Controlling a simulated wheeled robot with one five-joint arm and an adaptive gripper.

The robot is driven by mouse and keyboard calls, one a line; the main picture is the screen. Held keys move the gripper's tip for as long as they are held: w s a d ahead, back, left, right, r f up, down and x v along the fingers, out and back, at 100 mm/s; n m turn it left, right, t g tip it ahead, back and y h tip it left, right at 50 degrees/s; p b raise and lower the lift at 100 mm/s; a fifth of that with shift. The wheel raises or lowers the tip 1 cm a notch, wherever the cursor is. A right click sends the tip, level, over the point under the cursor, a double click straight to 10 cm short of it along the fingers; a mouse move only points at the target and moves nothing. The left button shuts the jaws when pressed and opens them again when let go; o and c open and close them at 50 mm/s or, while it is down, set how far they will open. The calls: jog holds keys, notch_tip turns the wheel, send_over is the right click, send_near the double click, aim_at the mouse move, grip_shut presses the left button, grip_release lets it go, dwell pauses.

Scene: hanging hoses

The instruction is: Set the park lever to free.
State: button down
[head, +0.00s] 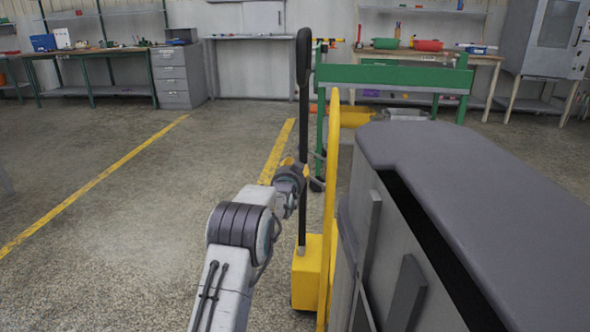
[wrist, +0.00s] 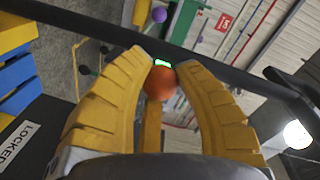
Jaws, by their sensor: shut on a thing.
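The park lever's orange ball knob (wrist: 160,84) sits between the tips of my gripper's yellow fingers (wrist: 162,70) in the wrist view, and they are shut on it. A white label reading LOCKED (wrist: 17,143) shows at the lower left, apart from the knob. A small green light shows just beyond the knob. In the head view my gripper (head: 299,170) is at the tall black pole (head: 303,110) above a yellow base (head: 306,272); the knob is too small to make out there.
A yellow upright frame (head: 330,210) and a large grey body (head: 440,190) stand close on the right. A green frame (head: 395,78) is behind the pole. Workbenches line the back wall. The floor (head: 120,190) on the left is clear, with yellow lines.

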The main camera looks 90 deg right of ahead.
jog(key=shift+s+r, duration=0.1)
jog(key=shift+s, duration=0.1)
jog(key=c, duration=1.2)
grip_release()
jog(key=shift+a, duration=0.1)
jog(key=o, duration=0.3)
jog(key=shift+o, duration=0.2)
jog(key=shift+w, duration=0.1)
jog(key=v, duration=1.2)
